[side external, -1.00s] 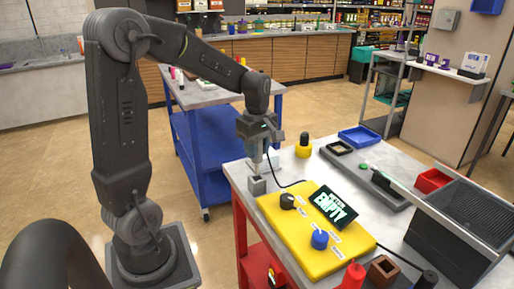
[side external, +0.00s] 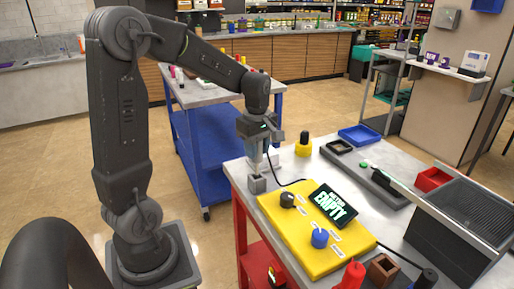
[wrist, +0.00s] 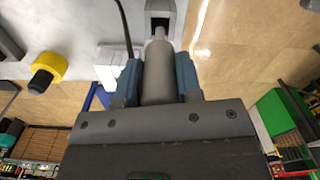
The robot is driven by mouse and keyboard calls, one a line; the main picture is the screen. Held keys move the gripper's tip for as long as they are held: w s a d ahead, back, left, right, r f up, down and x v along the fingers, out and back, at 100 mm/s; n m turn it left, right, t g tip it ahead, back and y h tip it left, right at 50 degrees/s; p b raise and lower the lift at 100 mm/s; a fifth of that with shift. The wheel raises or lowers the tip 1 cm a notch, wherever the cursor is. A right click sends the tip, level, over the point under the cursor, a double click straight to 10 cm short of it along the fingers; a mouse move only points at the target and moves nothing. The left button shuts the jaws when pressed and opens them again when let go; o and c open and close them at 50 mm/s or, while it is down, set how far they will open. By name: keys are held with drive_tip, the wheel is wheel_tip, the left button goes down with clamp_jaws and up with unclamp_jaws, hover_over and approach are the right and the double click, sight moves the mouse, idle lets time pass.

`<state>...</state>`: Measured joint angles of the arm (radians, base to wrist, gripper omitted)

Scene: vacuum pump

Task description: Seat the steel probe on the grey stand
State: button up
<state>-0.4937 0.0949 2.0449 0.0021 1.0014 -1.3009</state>
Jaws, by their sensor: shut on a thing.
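The steel probe (side external: 255,161) is a grey cylinder with a narrower end, hanging upright below my gripper (side external: 258,143). In the wrist view the probe (wrist: 158,75) lies between the blue finger pads of my gripper (wrist: 158,78), which is shut on it. The grey stand (side external: 256,185) is a small block at the table's near left corner. In the wrist view the probe's narrow end meets the dark opening of the stand (wrist: 160,6). The probe is lined up over the stand; I cannot tell how deep its end sits.
A black cable (side external: 276,175) runs close behind the stand. A yellow-and-black piece (side external: 303,148) stands farther back. A blue cart (side external: 208,150) is behind the table.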

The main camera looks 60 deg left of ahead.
sight(257, 174)
drive_tip(key=shift+f, duration=2.55)
idle(0.9)
drive_tip(key=o, duration=1)
drive_tip(key=shift+o, duration=0.2)
drive_tip(key=shift+r, duration=4.55)
drive_tip(key=s+d+r+m+t, duration=0.2)
drive_tip(key=s+d+m, duration=0.4)
drive_tip(key=d+m, duration=0.2)
drive_tip(key=s+d+r+m+t, duration=0.1)
drive_tip(key=s+d+m+t, duration=0.2)
drive_tip(key=s+d+m, duration=0.3)
drive_tip(key=d+m, duration=0.3)
drive_tip(key=m, duration=0.3)
drive_tip(key=shift+r+m+t, duration=0.3)
drive_tip(key=shift+r, duration=0.05)
